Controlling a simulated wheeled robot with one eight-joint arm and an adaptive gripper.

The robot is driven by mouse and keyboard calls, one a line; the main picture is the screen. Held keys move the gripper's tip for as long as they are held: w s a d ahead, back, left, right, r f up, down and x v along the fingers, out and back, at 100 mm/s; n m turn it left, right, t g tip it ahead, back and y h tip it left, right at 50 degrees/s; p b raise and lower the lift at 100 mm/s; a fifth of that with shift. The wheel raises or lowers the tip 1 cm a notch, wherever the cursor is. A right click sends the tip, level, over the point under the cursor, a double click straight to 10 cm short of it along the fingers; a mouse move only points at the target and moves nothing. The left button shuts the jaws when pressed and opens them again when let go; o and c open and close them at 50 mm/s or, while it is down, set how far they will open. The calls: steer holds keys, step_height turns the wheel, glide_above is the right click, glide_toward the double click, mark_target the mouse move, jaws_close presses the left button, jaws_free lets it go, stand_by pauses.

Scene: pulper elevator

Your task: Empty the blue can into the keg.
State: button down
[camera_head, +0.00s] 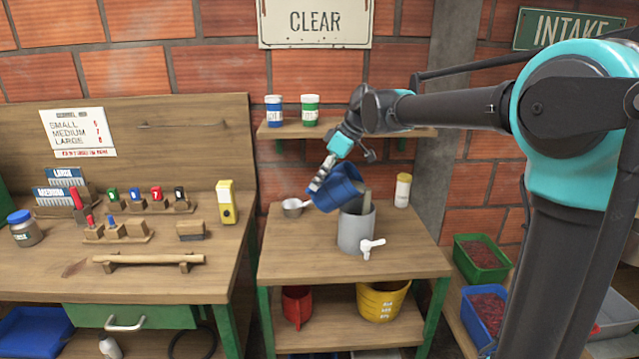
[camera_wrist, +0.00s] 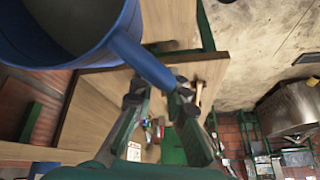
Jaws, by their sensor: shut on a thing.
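The blue can (camera_head: 335,188) is held up, tilted steeply with its mouth down to the right, over the grey keg (camera_head: 356,232). My gripper (camera_head: 324,172) is shut on the can's handle, at the can's upper left. In the wrist view the can (camera_wrist: 95,50) fills the upper left, its handle between my fingers (camera_wrist: 160,92). The keg's inside is hidden.
A small metal cup (camera_head: 292,207) stands left of the keg and a white yellow-capped bottle (camera_head: 403,190) behind it to the right. A shelf (camera_head: 345,132) with blue and green jars is above. Bench space in front of the keg is free.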

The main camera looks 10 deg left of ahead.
steer(key=d+y, duration=0.1)
steer(key=y, duration=0.1)
steer(key=f+y, duration=0.1)
steer(key=y, duration=0.1)
steer(key=shift+d+f, duration=0.15)
steer(key=shift+d, duration=0.25)
steer(key=d+r+y, duration=0.1)
steer(key=d+y, duration=0.5)
steer(key=y, duration=0.3)
steer(key=shift+n+y, duration=0.3)
steer(key=shift+s+r, duration=0.1)
stand_by(1.1)
